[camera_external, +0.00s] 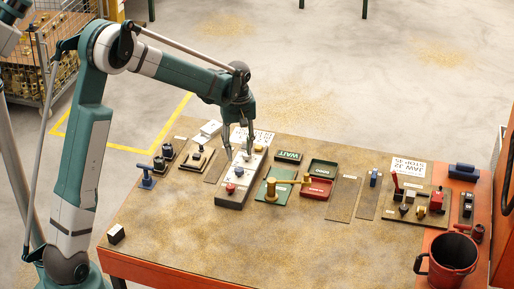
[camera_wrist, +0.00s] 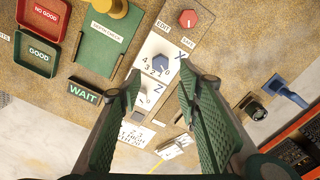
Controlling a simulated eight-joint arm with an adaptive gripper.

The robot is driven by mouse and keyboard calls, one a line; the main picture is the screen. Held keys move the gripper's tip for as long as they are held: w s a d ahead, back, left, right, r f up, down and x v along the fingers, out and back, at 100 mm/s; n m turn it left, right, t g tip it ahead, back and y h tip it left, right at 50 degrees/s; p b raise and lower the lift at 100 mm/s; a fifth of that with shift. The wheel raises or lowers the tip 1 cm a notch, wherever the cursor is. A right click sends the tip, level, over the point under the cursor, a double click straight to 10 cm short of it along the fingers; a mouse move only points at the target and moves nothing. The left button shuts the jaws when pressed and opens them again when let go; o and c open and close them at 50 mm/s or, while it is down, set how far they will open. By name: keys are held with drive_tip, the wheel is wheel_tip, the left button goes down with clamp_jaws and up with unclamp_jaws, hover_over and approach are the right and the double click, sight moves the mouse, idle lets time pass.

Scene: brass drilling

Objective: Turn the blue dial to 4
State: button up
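The blue dial (camera_wrist: 160,63) sits on a white plate of the panel in the wrist view, with small numbers around its lower side, 4 at the left and 0 at the lower right. Its pointer is too small to read surely. It also shows in the external view (camera_external: 238,171). My gripper (camera_external: 239,151) is open and empty above the panel, pointing down. In the wrist view its fingers (camera_wrist: 157,84) stand wide apart, the dial just beyond and between the tips. I see no contact.
On the same panel, a red dial (camera_wrist: 187,18) lies on one side of the blue dial and a white dial (camera_wrist: 145,97) on the other. A WAIT sign (camera_external: 289,157), a green board (camera_external: 283,181) and trays stand to the right.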

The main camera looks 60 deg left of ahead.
sight(239, 169)
drive_tip(key=shift+a+f, duration=0.1)
drive_tip(key=shift+f, duration=0.1)
idle(0.3)
drive_tip(key=shift+f, duration=3.8)
drive_tip(key=c, duration=0.9)
